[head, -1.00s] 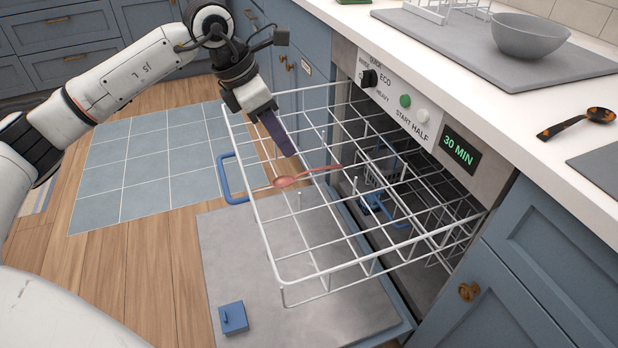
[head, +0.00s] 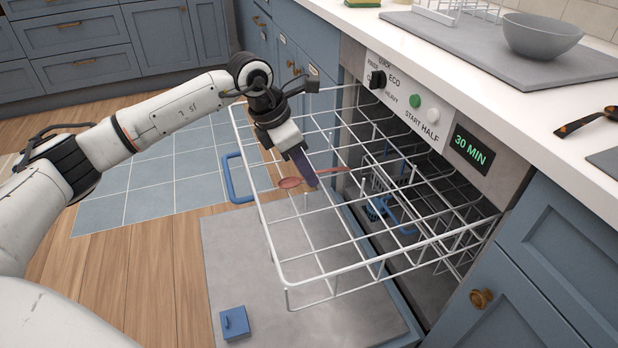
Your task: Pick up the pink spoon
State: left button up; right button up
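The pink spoon (head: 290,183) lies in the white wire upper rack (head: 330,270) of the open dishwasher. Its bowl points left and its thin handle runs right toward the machine. My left gripper (head: 312,183) points down over the spoon, with its dark fingers at the handle just right of the bowl and hiding part of it. I see the fingers edge-on, so I cannot tell whether they are apart or whether they touch the spoon. My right gripper is not in view.
The rack is pulled out over the lowered dishwasher door (head: 240,265), which bears a small blue dispenser lid (head: 234,322). Rack wires surround the pink spoon.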

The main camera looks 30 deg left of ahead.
pick_arm(q)
grip_shut()
jog(key=shift+r, duration=0.1)
